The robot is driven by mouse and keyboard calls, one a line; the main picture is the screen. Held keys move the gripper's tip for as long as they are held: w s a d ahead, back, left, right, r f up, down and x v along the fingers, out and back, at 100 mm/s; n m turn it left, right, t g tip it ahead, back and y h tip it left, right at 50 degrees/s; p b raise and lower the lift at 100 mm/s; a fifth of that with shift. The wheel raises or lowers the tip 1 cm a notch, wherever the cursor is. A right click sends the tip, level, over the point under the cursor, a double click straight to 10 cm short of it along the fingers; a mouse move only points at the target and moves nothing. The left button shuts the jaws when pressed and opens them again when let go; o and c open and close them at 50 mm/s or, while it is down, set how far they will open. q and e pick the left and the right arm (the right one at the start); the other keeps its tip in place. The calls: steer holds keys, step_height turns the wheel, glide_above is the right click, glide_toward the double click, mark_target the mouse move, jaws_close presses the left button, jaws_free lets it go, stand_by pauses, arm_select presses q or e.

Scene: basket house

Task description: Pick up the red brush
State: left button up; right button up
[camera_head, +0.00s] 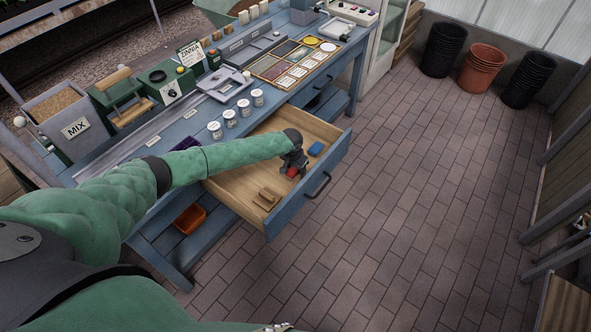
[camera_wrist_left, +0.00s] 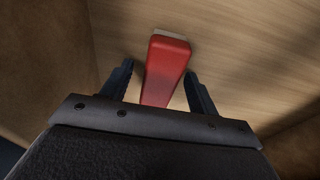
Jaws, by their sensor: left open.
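The red brush (camera_wrist_left: 165,70) lies on the wooden floor of an open drawer (camera_head: 236,190). In the left wrist view its red body runs between the two fingers, with a pale end at the top. In the head view only a small red part of the brush (camera_head: 293,171) shows under my gripper. My left gripper (camera_wrist_left: 158,90) is open, with one finger on each side of the brush and a visible gap on both sides. It also shows in the head view (camera_head: 290,174), reaching down into the drawer. My right gripper is not in view.
A blue block (camera_head: 316,149) lies in the drawer beyond the brush, and a wooden brush-like item (camera_head: 266,197) lies nearer. The drawer's blue front with its handle (camera_head: 318,185) stands to the right. White-lidded jars (camera_head: 230,119) stand on the bench above.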

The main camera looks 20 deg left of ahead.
arm_select(q)
steer(key=shift+f, duration=0.2)
stand_by(0.5)
steer(key=c, duration=1.1)
